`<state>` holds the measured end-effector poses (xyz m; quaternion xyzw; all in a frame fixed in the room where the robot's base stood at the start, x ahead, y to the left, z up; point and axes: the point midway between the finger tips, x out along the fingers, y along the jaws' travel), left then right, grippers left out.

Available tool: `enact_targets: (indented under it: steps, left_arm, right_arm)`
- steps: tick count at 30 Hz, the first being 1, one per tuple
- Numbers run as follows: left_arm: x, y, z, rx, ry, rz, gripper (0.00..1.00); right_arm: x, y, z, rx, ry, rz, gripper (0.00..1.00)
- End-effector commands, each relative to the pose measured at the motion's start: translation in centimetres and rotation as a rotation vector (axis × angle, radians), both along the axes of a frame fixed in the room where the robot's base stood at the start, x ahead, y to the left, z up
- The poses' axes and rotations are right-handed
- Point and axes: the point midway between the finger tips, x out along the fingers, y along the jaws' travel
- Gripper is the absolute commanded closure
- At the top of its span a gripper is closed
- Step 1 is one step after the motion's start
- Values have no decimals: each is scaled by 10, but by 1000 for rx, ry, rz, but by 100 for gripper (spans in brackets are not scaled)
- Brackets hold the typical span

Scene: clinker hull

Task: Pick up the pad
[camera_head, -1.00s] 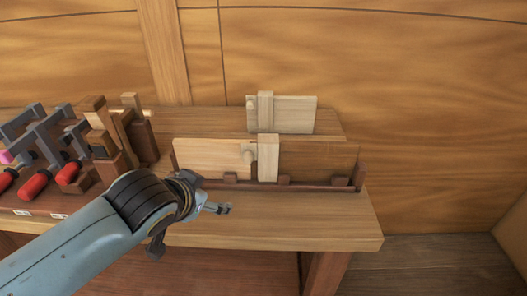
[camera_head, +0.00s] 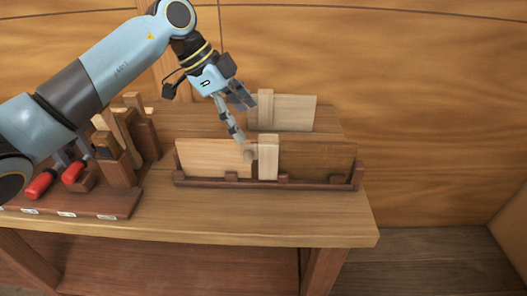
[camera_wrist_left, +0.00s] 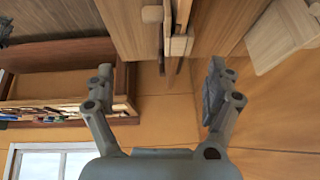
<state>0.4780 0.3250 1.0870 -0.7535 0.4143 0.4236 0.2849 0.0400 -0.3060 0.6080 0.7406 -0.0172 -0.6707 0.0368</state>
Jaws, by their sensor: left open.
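No piece is clearly marked as the pad, so I cannot tell which one it is. A pale upright block (camera_head: 268,157) stands at the middle of a low rack (camera_head: 215,183), between two boards. A small rounded knob (camera_head: 248,155) shows at the pale board's edge, beside the block. My left gripper (camera_head: 245,119) is open and empty, pointing down above the rack, with one fingertip close to the knob. In the left wrist view, its spread fingers (camera_wrist_left: 160,78) have the board edges beyond them. My right gripper is not in view.
A second pale board (camera_head: 295,113) with an upright strip stands behind the rack. At left, a tool holder (camera_head: 110,201) carries red-handled clamps (camera_head: 42,185) and wooden blocks, partly hidden by my arm. The bench front (camera_head: 270,225) is clear.

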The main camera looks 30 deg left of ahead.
Motion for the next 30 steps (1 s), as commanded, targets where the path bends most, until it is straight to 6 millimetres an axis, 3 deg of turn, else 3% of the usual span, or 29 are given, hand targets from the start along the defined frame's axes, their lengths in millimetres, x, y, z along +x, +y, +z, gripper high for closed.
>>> enact_targets:
  steps: [2,5,24,30]
  left_arm:
    - [-4,15,-2,49,58,45,12]
    - [-4,19,-13,72,90,72,12]
    - [19,-5,-92,71,89,70,12]
    - [22,-7,-102,73,87,68,12]
  right_arm:
    - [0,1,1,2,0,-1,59]
    - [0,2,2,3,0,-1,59]
    - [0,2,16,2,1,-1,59]
    - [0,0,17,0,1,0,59]
